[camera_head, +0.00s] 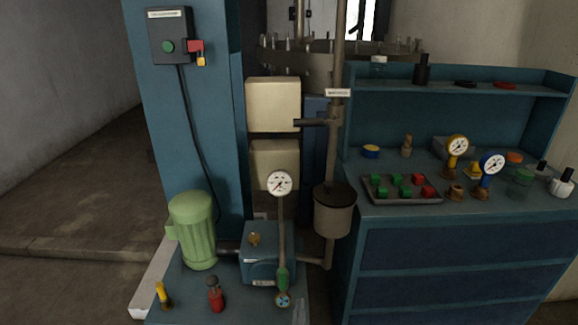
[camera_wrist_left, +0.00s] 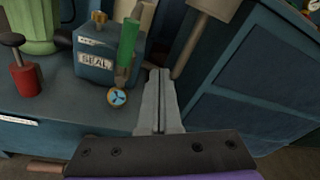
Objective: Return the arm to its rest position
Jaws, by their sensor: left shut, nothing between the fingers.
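My left gripper (camera_wrist_left: 159,76) is shut and empty in the left wrist view. Its fingers point up the picture, just right of the green handle (camera_wrist_left: 127,45) with a small blue-faced disc (camera_wrist_left: 117,97) at its lower end. In the head view only a small grey tip of the left gripper (camera_head: 299,312) shows at the bottom edge, right of that disc (camera_head: 283,300). I cannot tell whether it touches anything. My right gripper is in neither view.
A blue box (camera_head: 262,268), a green motor (camera_head: 193,230), a red-bodied valve (camera_head: 215,297) and a hanging pot (camera_head: 335,212) are close by. A blue workbench (camera_head: 455,262) with gauges and a tray (camera_head: 404,198) stands right. Floor at left (camera_head: 75,190) is clear.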

